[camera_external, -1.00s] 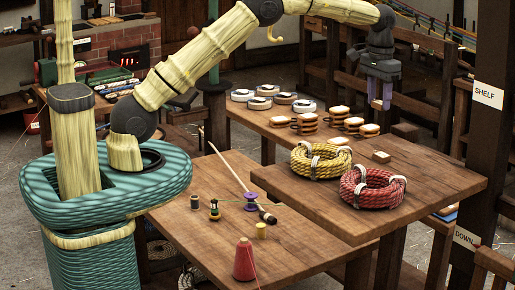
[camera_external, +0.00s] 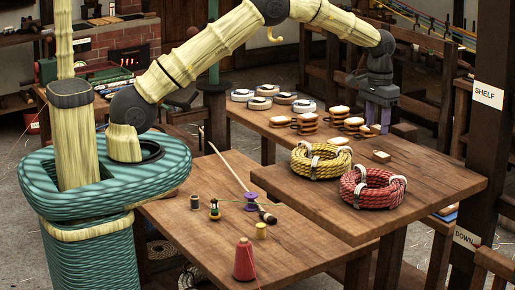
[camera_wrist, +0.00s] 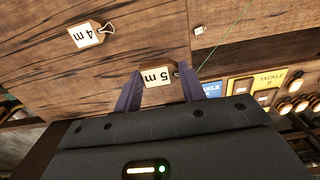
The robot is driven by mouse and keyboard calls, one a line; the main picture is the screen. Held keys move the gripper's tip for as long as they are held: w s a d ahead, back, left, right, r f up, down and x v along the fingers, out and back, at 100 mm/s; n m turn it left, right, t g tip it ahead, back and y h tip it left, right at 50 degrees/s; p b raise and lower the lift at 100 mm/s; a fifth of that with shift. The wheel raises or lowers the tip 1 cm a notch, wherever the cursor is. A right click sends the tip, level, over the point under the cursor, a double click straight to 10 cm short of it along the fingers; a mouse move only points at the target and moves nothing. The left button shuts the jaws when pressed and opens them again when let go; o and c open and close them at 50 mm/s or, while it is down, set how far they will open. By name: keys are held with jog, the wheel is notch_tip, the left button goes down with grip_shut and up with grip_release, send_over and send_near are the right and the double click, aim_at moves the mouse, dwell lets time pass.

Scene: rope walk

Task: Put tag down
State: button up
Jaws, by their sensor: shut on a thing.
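Labelled tackle panels (camera_wrist: 268,80) lie beyond the board's edge.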

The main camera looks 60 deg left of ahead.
aim_at(377, 126)
jog(key=shift+f+p, duration=0.55)
jog(key=shift+f, duration=1.05)
jog(key=shift+f, duration=0.1)
jog(key=o, duration=0.9)
notch_tip(377, 126, up, 12)
jog(key=b, duration=0.3)
